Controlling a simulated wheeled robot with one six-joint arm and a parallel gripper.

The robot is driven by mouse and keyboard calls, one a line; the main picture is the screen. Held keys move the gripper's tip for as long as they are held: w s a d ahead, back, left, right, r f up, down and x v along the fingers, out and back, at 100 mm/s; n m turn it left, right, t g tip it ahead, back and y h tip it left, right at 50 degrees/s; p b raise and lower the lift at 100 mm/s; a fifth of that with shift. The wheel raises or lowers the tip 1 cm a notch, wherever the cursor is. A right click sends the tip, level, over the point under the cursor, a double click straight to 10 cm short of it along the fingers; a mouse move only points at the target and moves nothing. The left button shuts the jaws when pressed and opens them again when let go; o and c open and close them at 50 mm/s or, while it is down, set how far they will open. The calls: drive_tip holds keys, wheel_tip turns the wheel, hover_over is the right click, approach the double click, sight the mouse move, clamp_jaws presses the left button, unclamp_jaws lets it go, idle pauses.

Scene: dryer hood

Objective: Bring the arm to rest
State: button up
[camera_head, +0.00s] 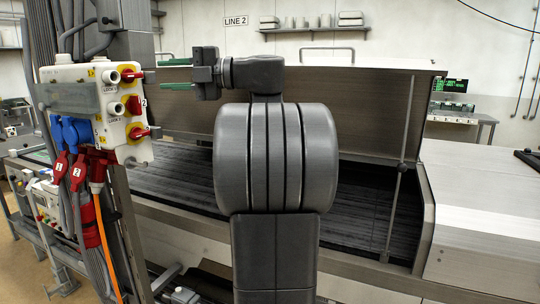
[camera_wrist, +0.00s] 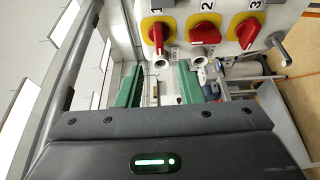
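My gripper (camera_head: 170,74) is held up in front of the dryer, to the right of the switch box (camera_head: 70,95), with its fingers pointing left. Its two green fingers stand apart with nothing between them; they also show apart in the wrist view (camera_wrist: 158,88). My arm is raised, and its large grey joint hides part of the dryer. The box has red rotary switches on yellow plates. In the wrist view switch 1 (camera_wrist: 157,35) has its handle upright, switch 2 (camera_wrist: 205,33) lies across, and switch 3 (camera_wrist: 247,32) is slanted.
The dryer hood (camera_head: 365,115) stands raised behind my arm, with a thin strut (camera_head: 397,200) at its right. Blue and red plugs (camera_head: 76,170) and cables hang below the box. A metal housing (camera_head: 480,215) is at the right. Open air lies between gripper and box.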

sight(133, 74)
drive_tip(key=a+p, duration=0.1)
drive_tip(key=a, duration=0.7)
drive_tip(key=shift+a, duration=0.25)
drive_tip(key=shift+d, duration=0.1)
drive_tip(key=d+b, duration=0.3)
drive_tip(key=d, duration=1.1)
drive_tip(key=a+p, duration=0.3)
drive_tip(key=a, duration=1)
drive_tip(key=shift+a+r+p, duration=0.1)
drive_tip(key=shift+a+p, duration=0.25)
drive_tip(key=shift+a, duration=0.05)
drive_tip(key=shift+a+f+m, duration=0.2)
drive_tip(key=shift+a+m, duration=0.05)
drive_tip(key=shift+m, duration=0.15)
drive_tip(key=shift+m+y, duration=0.3)
drive_tip(key=shift+m, duration=0.3)
drive_tip(key=shift+d+r+m+y+b, duration=0.15)
drive_tip(key=shift+m+y+b, duration=0.3)
drive_tip(key=shift+m, duration=0.75)
drive_tip(key=m+t+y, duration=0.1)
drive_tip(key=m, duration=0.2)
drive_tip(key=shift+m, duration=0.4)
drive_tip(key=shift+w+r+m+t+y, duration=0.1)
drive_tip(key=shift+r+m+t+y, duration=0.15)
drive_tip(key=shift+m+t, duration=0.7)
